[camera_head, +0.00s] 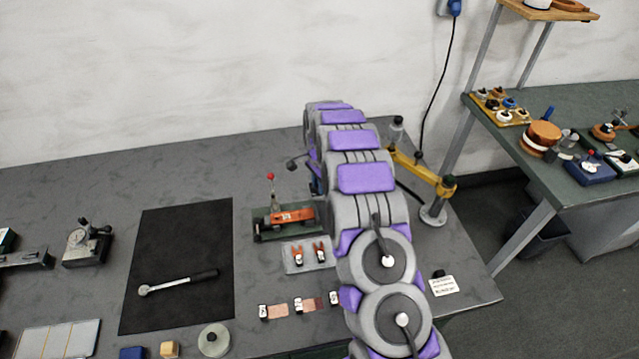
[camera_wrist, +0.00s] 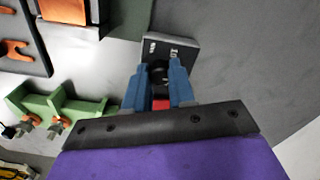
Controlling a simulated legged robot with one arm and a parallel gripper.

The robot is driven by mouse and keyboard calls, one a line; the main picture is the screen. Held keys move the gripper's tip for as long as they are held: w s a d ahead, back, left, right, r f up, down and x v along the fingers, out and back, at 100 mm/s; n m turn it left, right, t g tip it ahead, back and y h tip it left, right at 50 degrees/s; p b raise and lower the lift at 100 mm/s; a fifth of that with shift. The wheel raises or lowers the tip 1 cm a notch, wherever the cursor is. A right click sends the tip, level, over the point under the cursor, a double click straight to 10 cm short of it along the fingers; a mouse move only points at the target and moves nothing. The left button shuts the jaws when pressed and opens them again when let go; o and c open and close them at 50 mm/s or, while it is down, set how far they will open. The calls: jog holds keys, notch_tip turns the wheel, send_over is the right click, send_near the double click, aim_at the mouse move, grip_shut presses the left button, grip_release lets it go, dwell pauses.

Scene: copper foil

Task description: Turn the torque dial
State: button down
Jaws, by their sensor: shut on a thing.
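In the wrist view, my gripper (camera_wrist: 160,68) has two blue fingers shut on a small dark knob, which looks like the torque dial (camera_wrist: 159,77). The knob is in front of a grey plate or block (camera_wrist: 183,45) with small white marks on it. The fingers cover the knob's sides, so its setting cannot be read. A red patch (camera_wrist: 161,104) shows between the fingers; I cannot tell what it belongs to. In the head view, my arm hides the dial and most of the gripper.
In the head view, a green fixture (camera_head: 262,237) with an orange part is left of my arm. A wrench (camera_head: 178,282) lies on a black mat (camera_head: 190,225). A yellow arm (camera_head: 415,170) on a post is at right. Another green fixture (camera_wrist: 68,112) shows in the wrist view.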

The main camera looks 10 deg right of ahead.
jog(key=shift+n, duration=0.3)
jog(key=n+p, duration=0.3)
jog(key=n, duration=0.1)
jog(key=shift+w+r, duration=0.1)
jog(key=shift+r, duration=0.1)
jog(key=n+p, duration=0.1)
jog(key=n, duration=0.3)
jog(key=shift+p, duration=0.3)
jog(key=shift+n+p, duration=0.45)
jog(key=shift+n, duration=1.05)
jog(key=shift+w, duration=0.1)
jog(key=c, duration=0.9)
grip_release()
jog(key=shift+f, duration=0.15)
jog(key=shift+c, duration=0.2)
notch_tip(320, 180, up, 17)
jog(key=p, duration=0.1)
